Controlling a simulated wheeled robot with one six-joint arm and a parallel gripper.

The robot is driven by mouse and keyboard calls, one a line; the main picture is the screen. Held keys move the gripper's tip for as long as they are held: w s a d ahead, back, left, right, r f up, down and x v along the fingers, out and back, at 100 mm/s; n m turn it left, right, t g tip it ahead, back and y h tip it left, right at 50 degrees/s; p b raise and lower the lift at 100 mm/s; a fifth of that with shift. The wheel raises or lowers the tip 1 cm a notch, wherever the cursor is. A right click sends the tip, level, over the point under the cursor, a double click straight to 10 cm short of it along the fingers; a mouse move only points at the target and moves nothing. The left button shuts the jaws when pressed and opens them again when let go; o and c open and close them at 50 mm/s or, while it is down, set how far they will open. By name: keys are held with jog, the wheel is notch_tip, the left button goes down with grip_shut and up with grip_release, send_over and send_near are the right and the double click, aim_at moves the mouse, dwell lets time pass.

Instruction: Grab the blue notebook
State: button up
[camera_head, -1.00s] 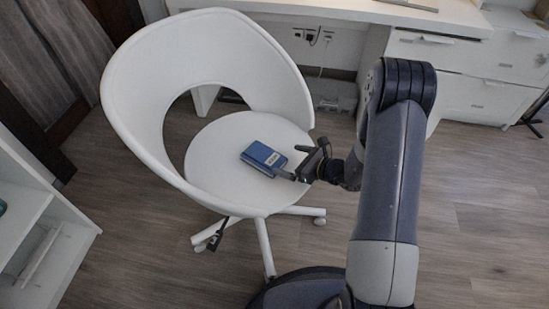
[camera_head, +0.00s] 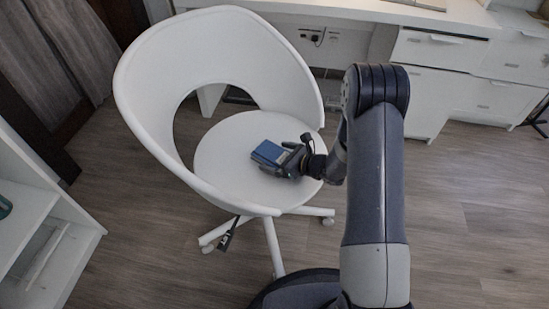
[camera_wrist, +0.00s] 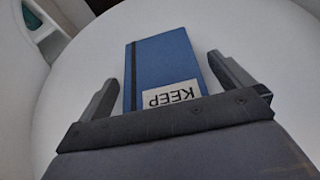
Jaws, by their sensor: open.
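The blue notebook (camera_head: 268,152) lies flat on the seat of the white chair (camera_head: 222,150). In the wrist view the notebook (camera_wrist: 160,65) has a dark elastic band and a white label reading "KEEP", upside down. My gripper (camera_head: 279,165) is low over the seat at the notebook's near right side and hides part of it in the head view. In the wrist view my gripper (camera_wrist: 166,78) is open, with one finger on each side of the notebook's near end. Gaps show between the fingers and the notebook; whether the fingers touch the seat I cannot tell.
The chair's curved backrest (camera_head: 150,75) wraps around the left and back of the seat. A white desk with drawers (camera_head: 440,55) stands behind at the right. A white shelf (camera_head: 35,220) is at the left. Wooden floor is free at the right.

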jog(key=shift+c, duration=0.6)
jog(key=c, duration=1)
jog(key=shift+o, duration=0.2)
